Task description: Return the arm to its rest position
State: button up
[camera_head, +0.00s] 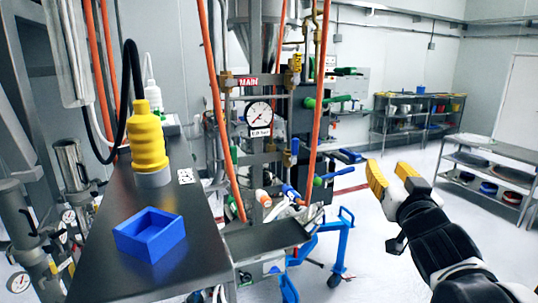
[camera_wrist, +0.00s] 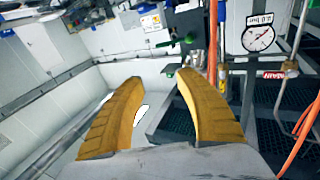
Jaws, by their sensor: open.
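My gripper (camera_head: 392,178) is at the right of the head view, with two yellow fingers raised above the floor, apart from the table and the machine. It is open and empty. In the wrist view the two yellow fingers of my gripper (camera_wrist: 160,95) stand apart with nothing between them; the view is tilted and shows walls, floor and part of the machine beyond.
A dark table (camera_head: 105,255) at the left bears a blue open box (camera_head: 150,235) and a yellow ribbed piece (camera_head: 147,140). The sifter machine with a gauge (camera_head: 258,115) and orange hoses stands in the middle. Shelves (camera_head: 490,170) stand at the right.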

jog(key=s+a+f+g+b, duration=0.2)
jog(key=s+f+g+b, duration=0.2)
jog(key=f, duration=1)
jog(key=s+a+f+n+g+y+b, duration=0.1)
jog(key=s+f+g+b, duration=0.3)
jog(key=s+f, duration=0.5)
jog(key=s+a+f+g+b, duration=0.3)
jog(key=s+f+b, duration=0.4)
jog(key=f, duration=1.1)
jog(key=shift+s+a+f+n+g+y, duration=0.2)
jog(key=shift+a+f+n+g+y, duration=0.1)
jog(key=shift+a+f+n+g, duration=0.1)
